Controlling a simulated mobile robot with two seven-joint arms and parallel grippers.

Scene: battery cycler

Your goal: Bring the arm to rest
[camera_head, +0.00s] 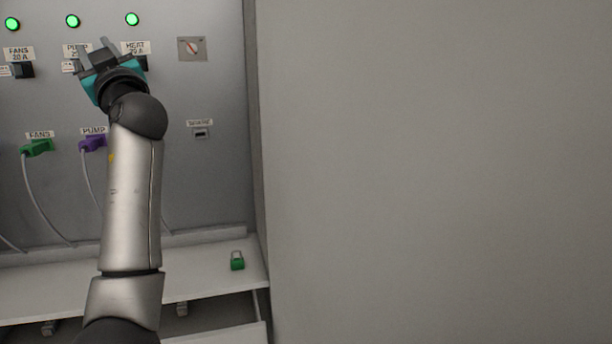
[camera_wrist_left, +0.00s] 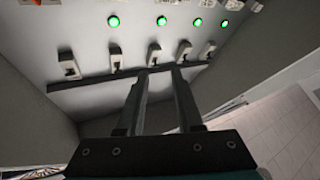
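My left arm (camera_head: 132,205) reaches up across the left of the head view, in front of a grey panel (camera_head: 215,95). Its left gripper (camera_head: 94,46) is up by the PUMP and HEAT labels, below the green lamps. In the left wrist view the two fingers of the left gripper (camera_wrist_left: 160,72) stand apart with nothing seen held between them. From these views I cannot tell whether the fingertips touch the panel. My right gripper is not in view.
Green lamps (camera_head: 132,19), a black FANS switch (camera_head: 23,70) and a rotary knob (camera_head: 192,48) are on the panel. Green (camera_head: 37,148) and purple (camera_head: 91,144) plugs trail cables. A green padlock (camera_head: 237,261) is on the white shelf (camera_head: 205,277). A plain grey surface (camera_head: 430,170) fills the right.

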